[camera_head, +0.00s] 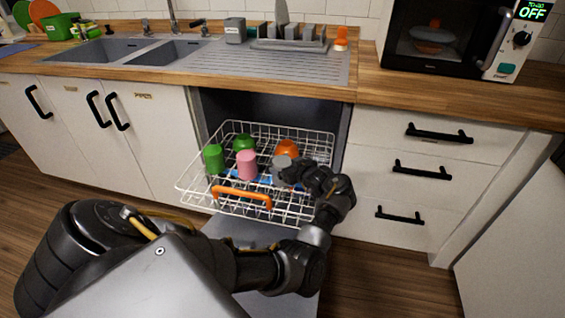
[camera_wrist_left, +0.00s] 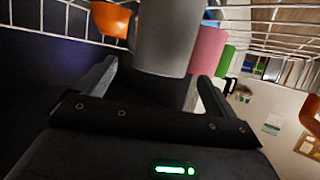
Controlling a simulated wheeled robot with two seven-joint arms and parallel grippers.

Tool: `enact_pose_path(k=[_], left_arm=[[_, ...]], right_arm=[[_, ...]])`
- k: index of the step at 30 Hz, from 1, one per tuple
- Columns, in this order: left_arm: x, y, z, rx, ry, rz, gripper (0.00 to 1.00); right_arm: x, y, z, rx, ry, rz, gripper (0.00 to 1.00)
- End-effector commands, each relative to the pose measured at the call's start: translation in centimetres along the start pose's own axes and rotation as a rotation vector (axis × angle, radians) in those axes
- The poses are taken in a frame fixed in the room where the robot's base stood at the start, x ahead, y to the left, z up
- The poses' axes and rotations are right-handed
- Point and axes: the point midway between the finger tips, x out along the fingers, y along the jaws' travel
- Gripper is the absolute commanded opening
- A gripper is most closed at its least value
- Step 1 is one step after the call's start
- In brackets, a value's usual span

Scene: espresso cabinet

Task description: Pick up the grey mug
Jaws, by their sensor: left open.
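The grey mug (camera_head: 281,168) stands in the white wire dishwasher rack, partly hidden by my left gripper in the head view. In the left wrist view the grey mug (camera_wrist_left: 168,38) fills the top middle, with the two fingers on either side of its lower part. My left gripper (camera_head: 290,174) is at the mug from the right side. It is open in the left wrist view (camera_wrist_left: 157,85), with a gap between the fingers and the mug. My right gripper is not in view.
The pulled-out rack (camera_head: 195,192) also holds a pink mug (camera_head: 247,165), a green cup (camera_head: 213,158), a green bowl (camera_head: 244,143) and an orange bowl (camera_head: 287,149). An orange handle (camera_head: 241,198) is at its front. The open dishwasher door (camera_head: 226,232) lies below.

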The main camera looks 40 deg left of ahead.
Motion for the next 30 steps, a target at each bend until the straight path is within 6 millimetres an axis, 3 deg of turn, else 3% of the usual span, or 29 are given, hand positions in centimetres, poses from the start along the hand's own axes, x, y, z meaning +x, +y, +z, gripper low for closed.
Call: enact_pose_path(k=[7,16,25,30], left_arm=[[0.8,0.0,0.0,0.0,0.0,-0.001,0.94],[4.9,0.0,0.0,0.001,0.001,-0.001,0.94],[5.2,0.0,0.0,0.0,0.0,0.0,0.94],[5.2,0.0,0.0,0.0,0.0,0.0,0.71]], right_arm=[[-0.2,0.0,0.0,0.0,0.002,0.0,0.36],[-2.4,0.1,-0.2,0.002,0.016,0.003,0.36],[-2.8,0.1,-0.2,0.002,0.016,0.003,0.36],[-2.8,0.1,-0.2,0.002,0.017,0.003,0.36]])
